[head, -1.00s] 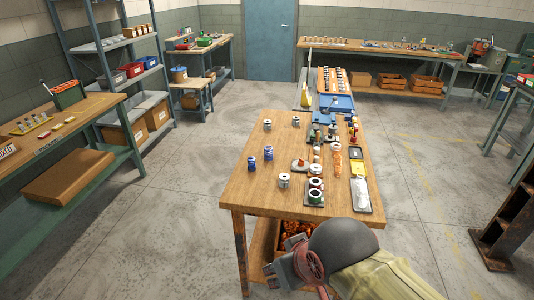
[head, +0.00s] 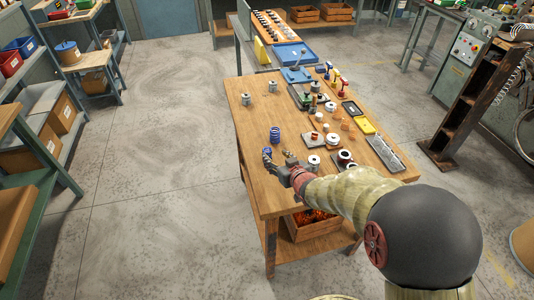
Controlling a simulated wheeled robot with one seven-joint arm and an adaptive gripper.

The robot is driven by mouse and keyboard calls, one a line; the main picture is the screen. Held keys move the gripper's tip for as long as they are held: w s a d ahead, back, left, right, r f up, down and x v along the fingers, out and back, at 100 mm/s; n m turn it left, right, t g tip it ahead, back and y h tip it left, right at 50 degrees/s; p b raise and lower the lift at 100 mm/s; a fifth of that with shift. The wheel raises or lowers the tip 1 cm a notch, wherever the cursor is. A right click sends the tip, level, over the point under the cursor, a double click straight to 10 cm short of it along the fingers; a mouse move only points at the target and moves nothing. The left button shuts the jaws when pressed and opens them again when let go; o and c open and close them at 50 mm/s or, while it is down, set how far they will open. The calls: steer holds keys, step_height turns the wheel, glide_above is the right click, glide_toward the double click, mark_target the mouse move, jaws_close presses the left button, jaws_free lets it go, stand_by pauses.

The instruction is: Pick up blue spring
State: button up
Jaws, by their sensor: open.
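One blue spring (head: 275,134) stands upright on the wooden table (head: 255,115), near its left side. A second blue spring (head: 267,153) is nearer the front left edge, partly hidden by my gripper. My gripper (head: 279,161) is open and low over the table's front left, its fingers right at the nearer spring. I cannot tell whether they touch it or whether it lies between them. The farther spring stands apart, just beyond the gripper.
Silver spools (head: 272,86) stand farther back. A white spool (head: 314,163) is right of my gripper. Several small parts, a blue tray (head: 294,55) and a grey tray (head: 388,153) fill the right and back. The table's left strip is mostly clear.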

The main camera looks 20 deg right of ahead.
steer(key=shift+w+a+f+y, duration=0.15)
steer(key=shift+a+f+y, duration=0.15)
steer(key=shift+f, duration=0.45)
steer(key=b+x, duration=0.1)
steer(key=x, duration=0.2)
steer(key=b+x, duration=0.2)
steer(key=x, duration=0.2)
steer(key=shift+f, duration=0.25)
steer(key=shift+w, duration=0.1)
steer(key=shift+c, duration=0.6)
steer(key=c, duration=1.1)
jaws_close()
